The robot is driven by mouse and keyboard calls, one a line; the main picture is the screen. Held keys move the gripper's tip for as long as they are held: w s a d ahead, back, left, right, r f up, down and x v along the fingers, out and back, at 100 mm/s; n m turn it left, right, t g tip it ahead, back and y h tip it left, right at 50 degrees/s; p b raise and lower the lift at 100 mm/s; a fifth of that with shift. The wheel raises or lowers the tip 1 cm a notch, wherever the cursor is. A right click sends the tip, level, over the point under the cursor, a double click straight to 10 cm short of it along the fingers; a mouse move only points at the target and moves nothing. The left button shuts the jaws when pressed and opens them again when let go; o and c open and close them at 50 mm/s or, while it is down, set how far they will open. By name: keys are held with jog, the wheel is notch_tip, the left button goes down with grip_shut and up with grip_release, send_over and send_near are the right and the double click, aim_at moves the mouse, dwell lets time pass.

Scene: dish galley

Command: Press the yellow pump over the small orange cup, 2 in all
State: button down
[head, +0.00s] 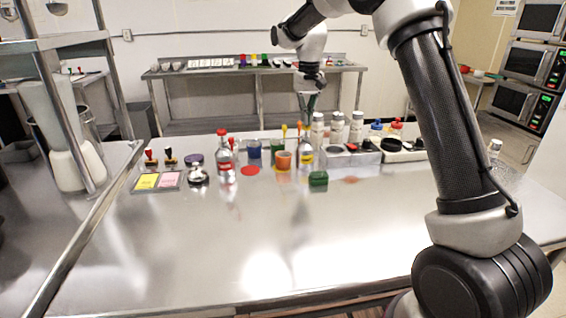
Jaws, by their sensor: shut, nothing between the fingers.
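The yellow pump bottle (306,158), clear with a yellow label, stands among the items at the back of the steel counter. The small orange cup (283,160) stands just left of it, upright and apparently on a yellow spot. My gripper (308,108) is shut and empty, pointing down above the yellow bottle, with a gap that is hard to judge. The bottle's top is small and partly lost among the things behind it. I cannot see inside the cup.
A grey holder (351,164) and white-capped bottles (337,127) are right. The counter's front (250,240) is clear.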

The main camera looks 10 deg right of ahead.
jog(key=shift+f, duration=0.95)
jog(key=shift+r, duration=1.7)
notch_tip(320, 180, up, 6)
jog(key=shift+w, duration=0.1)
